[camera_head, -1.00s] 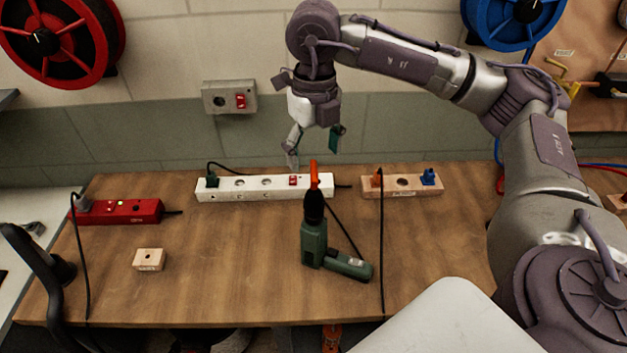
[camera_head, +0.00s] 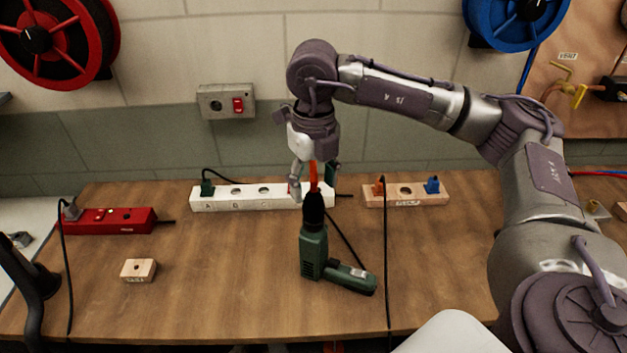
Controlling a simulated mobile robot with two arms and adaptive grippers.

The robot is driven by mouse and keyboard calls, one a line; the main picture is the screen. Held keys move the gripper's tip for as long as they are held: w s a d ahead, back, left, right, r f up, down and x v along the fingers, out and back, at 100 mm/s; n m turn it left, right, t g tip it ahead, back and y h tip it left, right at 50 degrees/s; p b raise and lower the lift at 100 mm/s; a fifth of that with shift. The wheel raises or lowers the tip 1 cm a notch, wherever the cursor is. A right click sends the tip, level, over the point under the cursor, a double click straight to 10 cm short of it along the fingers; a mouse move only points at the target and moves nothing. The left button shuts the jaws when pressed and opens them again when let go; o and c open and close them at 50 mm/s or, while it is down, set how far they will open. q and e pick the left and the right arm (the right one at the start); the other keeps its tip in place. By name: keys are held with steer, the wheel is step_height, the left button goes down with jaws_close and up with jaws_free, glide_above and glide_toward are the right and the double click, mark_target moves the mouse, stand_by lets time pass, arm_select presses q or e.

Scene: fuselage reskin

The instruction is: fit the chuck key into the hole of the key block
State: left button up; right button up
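An orange upright piece, which looks like the chuck key (camera_head: 314,176), stands at the top of the black chuck of a green drill (camera_head: 314,248). My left gripper is not in view.
A white power strip (camera_head: 235,203) lies behind the drill, a red one (camera_head: 108,221) at the left and a wooden socket strip (camera_head: 405,200) at the right. A black cable (camera_head: 386,260) runs down right of the drill. The table (camera_head: 220,280) between block and drill is clear.

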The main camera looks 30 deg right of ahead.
mark_target(313, 170)
jaws_close()
steer(key=shift+r+p, duration=0.75)
steer(key=shift+r, duration=0.5)
steer(key=shift+r+p, duration=0.95)
steer(key=shift+r, duration=0.55)
steer(key=shift+f, duration=0.1)
